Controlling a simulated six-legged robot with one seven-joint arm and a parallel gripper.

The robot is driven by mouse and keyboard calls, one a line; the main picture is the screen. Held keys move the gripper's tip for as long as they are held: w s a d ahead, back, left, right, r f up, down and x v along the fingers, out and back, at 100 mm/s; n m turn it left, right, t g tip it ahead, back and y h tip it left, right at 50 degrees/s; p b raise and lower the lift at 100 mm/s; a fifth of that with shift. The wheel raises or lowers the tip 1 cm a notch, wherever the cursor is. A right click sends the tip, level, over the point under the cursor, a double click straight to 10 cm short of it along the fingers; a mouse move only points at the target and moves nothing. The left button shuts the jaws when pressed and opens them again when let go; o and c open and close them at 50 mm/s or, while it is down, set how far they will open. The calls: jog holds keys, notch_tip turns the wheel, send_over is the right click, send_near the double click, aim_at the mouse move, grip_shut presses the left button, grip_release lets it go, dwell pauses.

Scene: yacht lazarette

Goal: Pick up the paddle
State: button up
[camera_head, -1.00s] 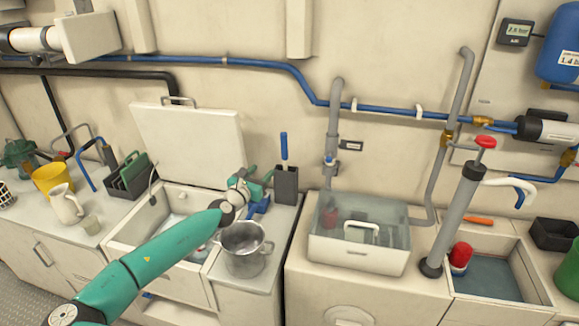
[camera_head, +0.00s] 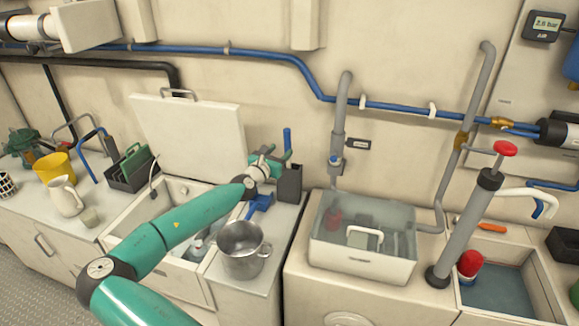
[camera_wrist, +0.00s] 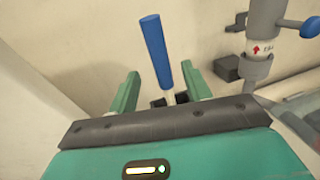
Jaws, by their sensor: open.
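The paddle shows as an upright blue handle (camera_head: 287,140) rising from a dark grey holder (camera_head: 290,183) on the counter; its lower part is hidden in the holder. My gripper (camera_head: 277,163) is at the handle, just above the holder, and partly covers it. In the wrist view the blue handle (camera_wrist: 155,50), with a pale shaft below, stands between and beyond the two green fingers of my gripper (camera_wrist: 163,83). The fingers are open, with a gap showing on each side of the shaft. The shaft's lower end is hidden behind my gripper's body.
A metal pot (camera_head: 242,248) and a blue object (camera_head: 259,204) sit near the holder. A raised white lid (camera_head: 190,130) stands behind the open sink. To the right are a grey pipe (camera_head: 339,125) and a clear-topped box (camera_head: 362,262).

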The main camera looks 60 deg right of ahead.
aim_at(290, 141)
jog(key=shift+d+f, duration=0.1)
jog(key=shift+d, duration=0.85)
jog(key=shift+s+d, duration=0.15)
jog(key=shift+d, duration=2.95)
grip_shut()
